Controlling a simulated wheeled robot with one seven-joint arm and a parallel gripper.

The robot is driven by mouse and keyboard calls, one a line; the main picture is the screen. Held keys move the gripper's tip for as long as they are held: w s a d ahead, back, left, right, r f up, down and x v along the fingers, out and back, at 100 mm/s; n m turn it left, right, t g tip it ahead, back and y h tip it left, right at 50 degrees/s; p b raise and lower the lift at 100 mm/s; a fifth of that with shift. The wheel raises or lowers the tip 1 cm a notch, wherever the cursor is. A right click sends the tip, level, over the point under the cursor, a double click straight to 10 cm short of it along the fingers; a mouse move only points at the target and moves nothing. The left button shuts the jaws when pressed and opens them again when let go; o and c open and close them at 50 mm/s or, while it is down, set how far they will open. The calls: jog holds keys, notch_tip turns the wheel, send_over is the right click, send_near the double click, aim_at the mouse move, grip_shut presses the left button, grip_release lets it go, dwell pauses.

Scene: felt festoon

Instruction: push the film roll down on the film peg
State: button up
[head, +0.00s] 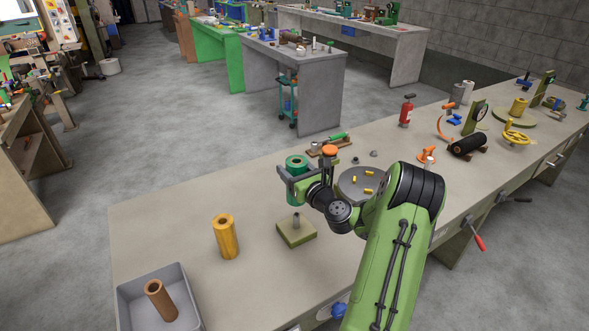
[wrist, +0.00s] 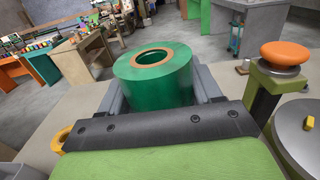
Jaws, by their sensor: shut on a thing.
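A green film roll (head: 296,163) with a brown core is held upright between the two grey fingers of my gripper (head: 295,182). In the wrist view the roll (wrist: 155,80) fills the space between the fingers, and its open core faces up. The film peg (head: 296,221) is a short grey post on a square olive-green base (head: 297,235) on the bench. In the head view, the roll appears above and behind the peg, apart from it. The peg does not show in the wrist view.
A yellow roll (head: 226,237) stands on the bench left of the peg. A brown roll (head: 160,300) leans in a grey bin (head: 137,281). An orange-knobbed post (head: 329,150) and a grey disc (head: 349,177) with yellow pieces are near my arm.

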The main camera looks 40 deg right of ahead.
jog(key=shift+f, duration=0.1)
notch_tip(320, 180, down, 5)
jog(key=b, duration=0.3)
jog(key=shift+b, duration=0.3)
jog(key=shift+r, duration=0.2)
jog(key=shift+p, duration=0.7)
dwell(0.4)
jog(key=shift+f, duration=0.15)
jog(key=shift+f+b, duration=2.7)
jog(key=shift+f, duration=0.8)
jog(key=o, duration=1.3)
jog(key=shift+c, duration=0.2)
